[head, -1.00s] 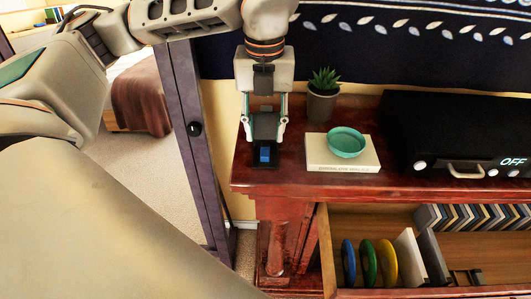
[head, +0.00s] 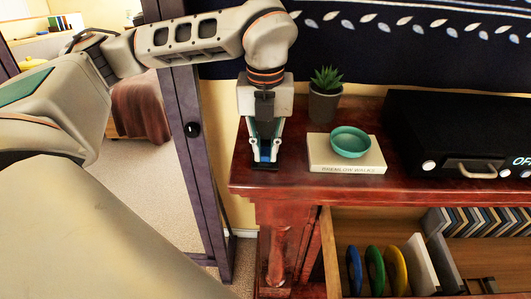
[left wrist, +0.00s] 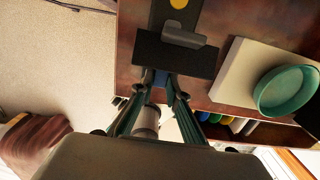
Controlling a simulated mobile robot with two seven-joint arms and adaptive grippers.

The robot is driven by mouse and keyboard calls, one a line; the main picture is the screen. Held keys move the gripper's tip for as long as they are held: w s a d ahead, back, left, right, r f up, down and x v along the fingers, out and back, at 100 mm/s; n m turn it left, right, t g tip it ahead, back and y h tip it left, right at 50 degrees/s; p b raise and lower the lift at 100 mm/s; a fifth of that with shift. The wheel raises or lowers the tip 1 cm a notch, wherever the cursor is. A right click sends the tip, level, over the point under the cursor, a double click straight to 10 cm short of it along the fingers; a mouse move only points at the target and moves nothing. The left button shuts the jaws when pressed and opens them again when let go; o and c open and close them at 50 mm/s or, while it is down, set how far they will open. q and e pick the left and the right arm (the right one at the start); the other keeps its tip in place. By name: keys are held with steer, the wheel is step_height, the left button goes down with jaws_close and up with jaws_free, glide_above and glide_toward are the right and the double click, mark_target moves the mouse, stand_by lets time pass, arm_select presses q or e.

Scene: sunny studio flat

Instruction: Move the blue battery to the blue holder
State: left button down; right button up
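A blue block, which looks like the blue battery (head: 264,155), is at a small black stand (head: 263,166) on the left end of the dark red sideboard. In the left wrist view the blue battery (left wrist: 161,78) shows between the fingertips, against the black stand (left wrist: 178,50). My left gripper (head: 264,158) points down, with its fingers drawn in on both sides of the battery and apparently touching it. The fingers hide much of the battery. I cannot make out a separate blue holder. My right gripper is not in view.
A teal bowl (head: 350,142) on a pale book (head: 345,161) and a potted plant (head: 325,95) stand close to the right. A black appliance (head: 455,130) is farther right.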

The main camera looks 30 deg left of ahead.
mark_target(265, 154)
arm_select(q)
steer(key=shift+s, duration=0.1)
stand_by(0.5)
steer(key=shift+r+p, duration=0.65)
steer(key=shift+r, duration=0.3)
steer(key=shift+r+p, duration=0.65)
steer(key=shift+r, duration=0.35)
